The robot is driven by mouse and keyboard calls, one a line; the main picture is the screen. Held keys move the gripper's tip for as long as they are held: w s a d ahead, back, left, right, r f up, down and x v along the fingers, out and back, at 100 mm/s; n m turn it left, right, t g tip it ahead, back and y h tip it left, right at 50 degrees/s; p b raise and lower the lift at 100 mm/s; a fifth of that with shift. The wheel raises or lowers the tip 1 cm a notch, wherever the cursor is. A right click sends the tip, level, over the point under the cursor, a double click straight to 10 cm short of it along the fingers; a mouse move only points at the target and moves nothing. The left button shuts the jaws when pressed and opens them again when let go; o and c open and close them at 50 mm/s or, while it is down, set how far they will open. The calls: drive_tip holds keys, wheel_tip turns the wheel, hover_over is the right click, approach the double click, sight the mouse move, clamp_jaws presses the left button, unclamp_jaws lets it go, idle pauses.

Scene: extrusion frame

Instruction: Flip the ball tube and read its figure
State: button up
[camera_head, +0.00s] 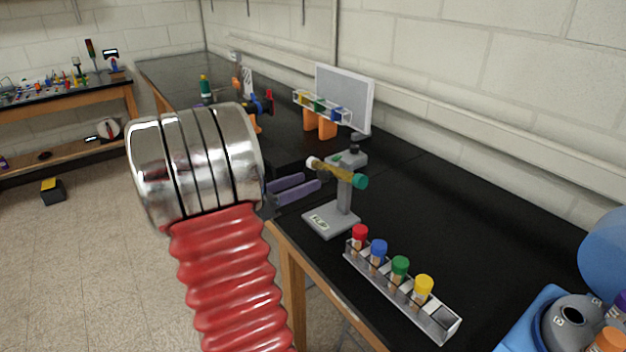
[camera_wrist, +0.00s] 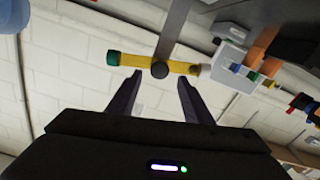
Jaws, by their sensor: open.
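The ball tube (camera_head: 336,173) is a yellow tube on a pivot on a grey stand (camera_head: 326,219) on the black bench. It has a green cap at the right end and a pale cap at the left end, and lies tilted slightly down to the right. My gripper (camera_head: 311,182) is open and empty, just left of the stand, with its purple fingers pointing at it. In the wrist view the tube (camera_wrist: 180,67) lies across, just beyond the spread fingertips (camera_wrist: 160,82), with its dark pivot knob between them. The tube's figure is not readable.
A metal rack (camera_head: 398,291) with several colour-capped vials stands in front of the stand, near the bench edge. A white panel (camera_head: 345,97) and an orange-legged vial holder (camera_head: 320,123) stand behind. A blue bin (camera_head: 533,322) is at right. The bench right of the stand is clear.

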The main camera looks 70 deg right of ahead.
sight(320, 176)
drive_tip(key=shift+x, duration=1.95)
clamp_jaws()
